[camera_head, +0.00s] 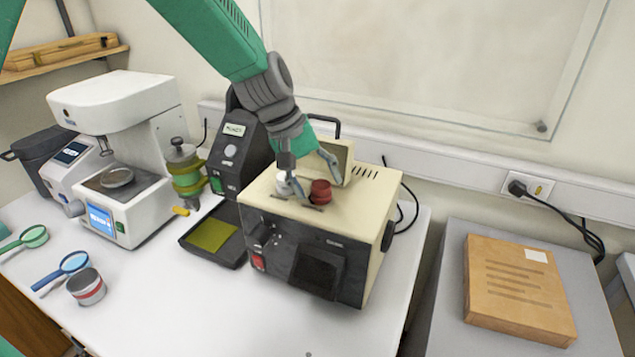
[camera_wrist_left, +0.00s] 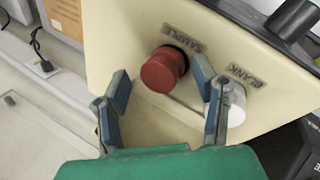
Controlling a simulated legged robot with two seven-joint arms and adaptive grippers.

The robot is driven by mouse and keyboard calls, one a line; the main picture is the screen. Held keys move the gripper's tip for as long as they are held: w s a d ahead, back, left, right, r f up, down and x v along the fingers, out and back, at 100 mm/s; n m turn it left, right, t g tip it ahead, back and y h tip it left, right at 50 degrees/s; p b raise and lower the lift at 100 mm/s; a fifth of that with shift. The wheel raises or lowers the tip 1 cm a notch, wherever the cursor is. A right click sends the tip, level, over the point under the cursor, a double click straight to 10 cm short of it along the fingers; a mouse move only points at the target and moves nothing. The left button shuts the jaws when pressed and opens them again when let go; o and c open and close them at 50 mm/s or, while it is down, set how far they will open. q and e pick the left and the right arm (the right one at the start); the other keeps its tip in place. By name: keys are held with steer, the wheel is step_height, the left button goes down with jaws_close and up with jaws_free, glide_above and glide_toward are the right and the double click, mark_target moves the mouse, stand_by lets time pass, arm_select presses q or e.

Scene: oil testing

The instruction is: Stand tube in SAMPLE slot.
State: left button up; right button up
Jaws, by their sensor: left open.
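A red-capped tube (camera_head: 320,189) stands in the top of the cream and black instrument (camera_head: 360,230), with mostly its cap showing. In the left wrist view the red cap (camera_wrist_left: 163,70) is at the slot marked SAMPLE (camera_wrist_left: 184,37). A white cap (camera_head: 284,183) is beside it, at the slot marked BLANK (camera_wrist_left: 243,76) in the wrist view. My left gripper (camera_head: 325,192) is open just above the instrument's top, its fingers on either side of the red cap and apart from it in the wrist view. My right gripper is not in view.
A raised cream lid (camera_head: 341,155) with a dark handle stands behind the slots. A black tray (camera_head: 235,255), a white instrument (camera_head: 140,125), magnifiers (camera_head: 75,262) and a can (camera_head: 86,287) are to the left. A cardboard box (camera_head: 510,290) lies right. The bench's front is clear.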

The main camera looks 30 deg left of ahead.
arm_select(q)
steer(key=v, duration=1.1)
steer(key=shift+a+r+b, duration=0.15)
steer(key=shift+r+b, duration=0.1)
steer(key=shift+b, duration=0.2)
steer(key=shift+s, duration=0.1)
